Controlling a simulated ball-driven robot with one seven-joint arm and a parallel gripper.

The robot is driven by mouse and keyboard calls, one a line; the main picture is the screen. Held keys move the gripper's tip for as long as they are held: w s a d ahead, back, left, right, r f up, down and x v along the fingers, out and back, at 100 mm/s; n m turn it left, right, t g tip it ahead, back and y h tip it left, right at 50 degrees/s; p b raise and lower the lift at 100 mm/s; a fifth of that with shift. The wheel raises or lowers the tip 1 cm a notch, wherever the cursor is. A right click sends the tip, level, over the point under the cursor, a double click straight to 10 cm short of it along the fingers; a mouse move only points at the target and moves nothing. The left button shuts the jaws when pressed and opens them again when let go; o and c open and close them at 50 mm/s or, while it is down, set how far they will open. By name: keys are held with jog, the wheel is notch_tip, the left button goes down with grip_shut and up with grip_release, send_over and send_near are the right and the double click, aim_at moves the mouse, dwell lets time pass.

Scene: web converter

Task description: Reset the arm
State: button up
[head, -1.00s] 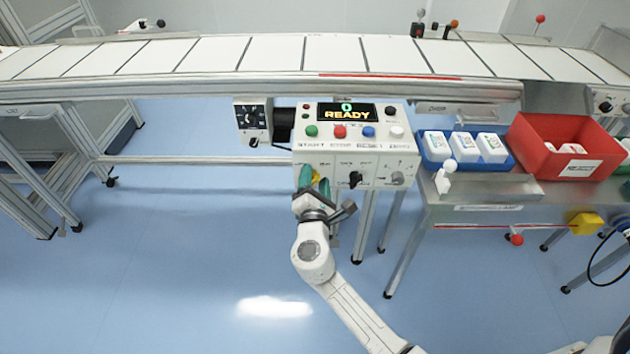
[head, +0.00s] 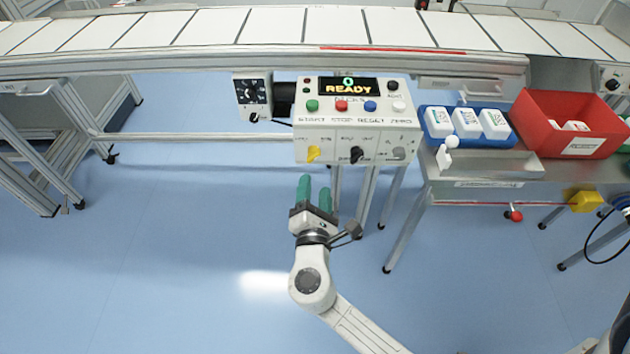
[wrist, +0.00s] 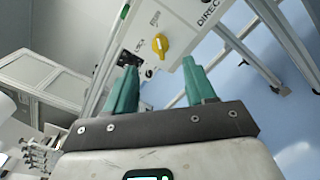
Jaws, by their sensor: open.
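My gripper (head: 315,192) has green fingers and is open and empty. In the head view it is below the control box (head: 350,146), with a clear gap between the fingertips and the box. The box has a yellow knob (head: 313,154) at its lower left, turned at a slant, and a black knob (head: 356,155) beside it.
A conveyor (head: 270,28) with white panels runs across the back. At right, a metal table (head: 470,172) holds a blue tray (head: 433,155) with white bottles and a red bin (head: 540,138). Blue floor (head: 160,250) is open to the left of my arm.

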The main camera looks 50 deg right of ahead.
dwell(0.6)
jog(key=s+d+m+g+y+p, duration=0.2)
jog(key=s+m+g+p, duration=0.15)
jog(key=s+m, duration=0.3)
jog(key=s+d+m+g+y+p, duration=0.2)
jog(key=s+d+m+g+y, duration=0.15)
jog(key=s+m, duration=0.3)
jog(key=s+a+m+g+y+p, duration=0.3)
jog(key=s+a+y, duration=0.3)
jog(key=a, duration=0.6)
jog(key=shift+s+a+m+y+p, duration=0.2)
jog(key=shift+a+m+y+p, duration=0.3)
jog(key=shift+y, duration=0.75)
